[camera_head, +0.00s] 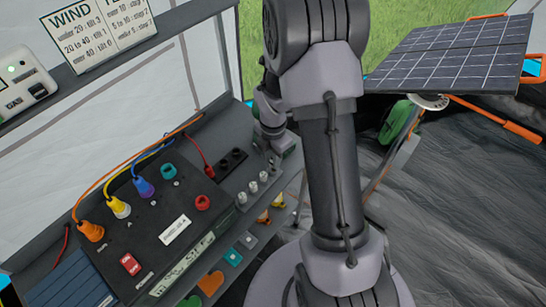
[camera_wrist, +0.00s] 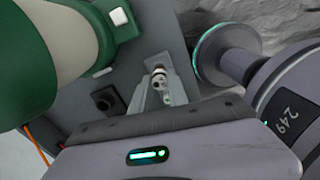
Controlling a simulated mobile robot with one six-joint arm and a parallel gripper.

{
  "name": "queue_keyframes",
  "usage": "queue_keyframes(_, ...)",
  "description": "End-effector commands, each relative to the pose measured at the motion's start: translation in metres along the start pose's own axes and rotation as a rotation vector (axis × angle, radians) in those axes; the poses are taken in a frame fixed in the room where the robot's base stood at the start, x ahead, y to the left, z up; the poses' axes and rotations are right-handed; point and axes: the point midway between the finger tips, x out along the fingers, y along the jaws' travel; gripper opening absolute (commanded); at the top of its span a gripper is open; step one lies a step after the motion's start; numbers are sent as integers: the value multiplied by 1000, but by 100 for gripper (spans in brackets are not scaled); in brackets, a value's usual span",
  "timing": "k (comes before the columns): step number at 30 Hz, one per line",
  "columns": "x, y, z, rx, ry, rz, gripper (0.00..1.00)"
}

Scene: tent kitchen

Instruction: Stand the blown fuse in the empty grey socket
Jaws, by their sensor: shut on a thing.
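My gripper (camera_head: 274,152) is low over the far right end of the grey bench, beyond the row of fuses. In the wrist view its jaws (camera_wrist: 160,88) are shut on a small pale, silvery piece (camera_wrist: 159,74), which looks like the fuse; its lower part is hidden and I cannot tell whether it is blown. Several pale fuses (camera_head: 253,187) stand in a row on the bench, left of and nearer than the gripper. The empty grey socket cannot be made out; the jaws and arm hide that spot.
A black two-hole block (camera_head: 232,160) sits just left of the gripper; a black socket (camera_wrist: 106,98) shows in the wrist view. A dark panel box (camera_head: 150,225) with coloured plugs fills the left. A large green and white object (camera_wrist: 60,40) stands close beside the jaws.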

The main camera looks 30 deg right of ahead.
Motion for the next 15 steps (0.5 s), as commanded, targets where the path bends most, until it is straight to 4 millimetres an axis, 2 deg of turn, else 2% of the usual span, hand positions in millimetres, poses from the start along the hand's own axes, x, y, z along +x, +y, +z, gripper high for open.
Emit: queue_keyframes(15, 11, 0, 0, 0, 0, 0, 0)
